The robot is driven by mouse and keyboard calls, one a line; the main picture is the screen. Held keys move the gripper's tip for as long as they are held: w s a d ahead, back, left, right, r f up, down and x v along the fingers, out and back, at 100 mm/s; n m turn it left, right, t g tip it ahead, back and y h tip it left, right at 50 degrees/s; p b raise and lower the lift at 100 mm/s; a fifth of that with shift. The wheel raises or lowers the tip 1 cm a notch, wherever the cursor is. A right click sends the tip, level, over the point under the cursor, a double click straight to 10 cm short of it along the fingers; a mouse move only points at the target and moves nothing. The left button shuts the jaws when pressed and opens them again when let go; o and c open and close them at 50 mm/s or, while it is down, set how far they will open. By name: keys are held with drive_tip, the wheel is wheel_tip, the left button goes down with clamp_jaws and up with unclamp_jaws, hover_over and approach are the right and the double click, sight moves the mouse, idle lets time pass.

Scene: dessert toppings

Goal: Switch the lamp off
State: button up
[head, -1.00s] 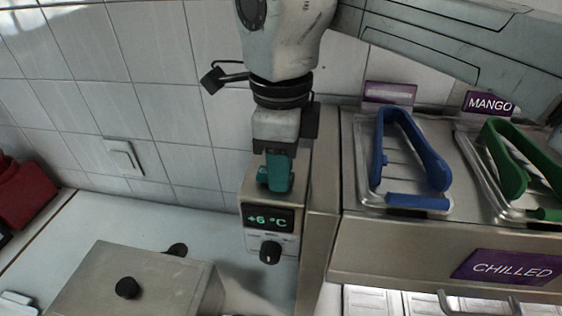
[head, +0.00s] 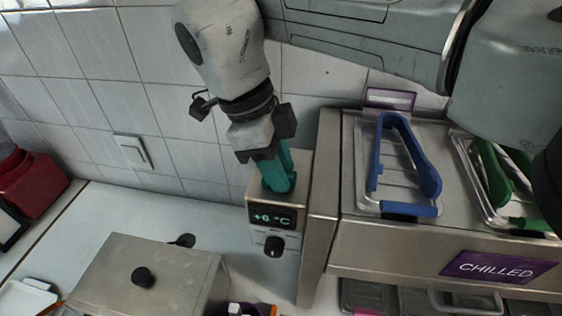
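A pale square rocker switch (head: 132,150) is set on the tiled wall at the left. No lamp is in view, and I cannot tell from the switch's face which way it is set. My gripper (head: 279,184) has teal fingers pointing down, well to the right of the switch. It is in front of the top of the steel control box with the "+6 °C" display (head: 273,216). The fingers overlap from this angle, so their gap is hidden. I see nothing held between them.
A black knob (head: 274,246) sits under the display. The chilled counter (head: 400,245) with blue tongs (head: 425,165) and green tongs (head: 492,172) is at the right. A steel lidded box (head: 185,270) stands at lower left, a red container (head: 40,186) at far left. The wall around the switch is clear.

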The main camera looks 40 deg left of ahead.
drive_tip(key=o, duration=0.4)
drive_tip(key=shift+p+v, duration=1.65)
drive_tip(key=shift+v, duration=3.75)
